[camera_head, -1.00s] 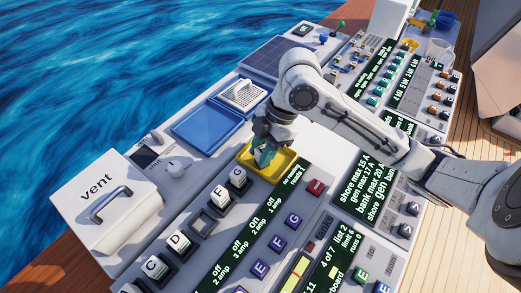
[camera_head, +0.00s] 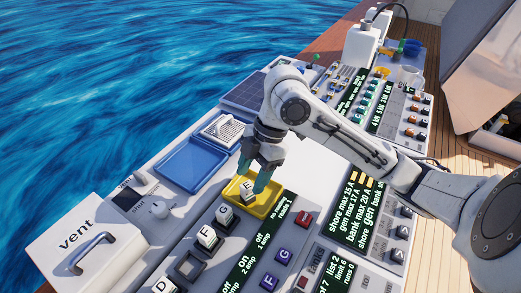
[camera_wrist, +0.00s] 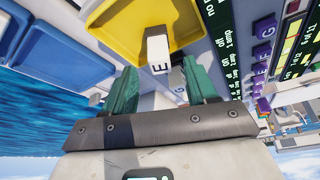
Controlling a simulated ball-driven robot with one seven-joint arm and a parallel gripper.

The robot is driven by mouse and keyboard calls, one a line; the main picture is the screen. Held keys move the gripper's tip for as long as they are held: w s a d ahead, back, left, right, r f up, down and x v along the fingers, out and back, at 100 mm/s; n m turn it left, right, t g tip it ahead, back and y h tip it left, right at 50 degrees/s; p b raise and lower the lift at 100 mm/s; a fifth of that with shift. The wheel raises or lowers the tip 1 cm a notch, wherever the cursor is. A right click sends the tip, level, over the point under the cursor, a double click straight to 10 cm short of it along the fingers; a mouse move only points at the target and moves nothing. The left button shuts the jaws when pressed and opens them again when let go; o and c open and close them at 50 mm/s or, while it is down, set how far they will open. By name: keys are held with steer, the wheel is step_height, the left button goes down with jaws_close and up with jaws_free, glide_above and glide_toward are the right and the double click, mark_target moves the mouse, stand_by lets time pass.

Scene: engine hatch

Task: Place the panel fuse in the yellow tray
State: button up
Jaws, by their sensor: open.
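The panel fuse (camera_head: 248,190), a white block marked E, stands in the yellow tray (camera_head: 277,202). In the wrist view the fuse (camera_wrist: 156,47) shows just beyond the fingertips, against the yellow tray (camera_wrist: 108,22). My gripper (camera_head: 256,178) is open above the tray, its teal fingers to either side of the fuse. In the wrist view a clear gap shows between the fingers of my gripper (camera_wrist: 160,82), and the fuse appears free of them.
White fuses F (camera_head: 207,236) and G (camera_head: 225,215) stand in sockets near the tray, beside an empty socket (camera_head: 190,265). A blue tray (camera_head: 192,165) lies behind at left. The vent box (camera_head: 85,245) with a handle stands at front left.

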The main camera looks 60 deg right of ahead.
steer(key=v, duration=0.8)
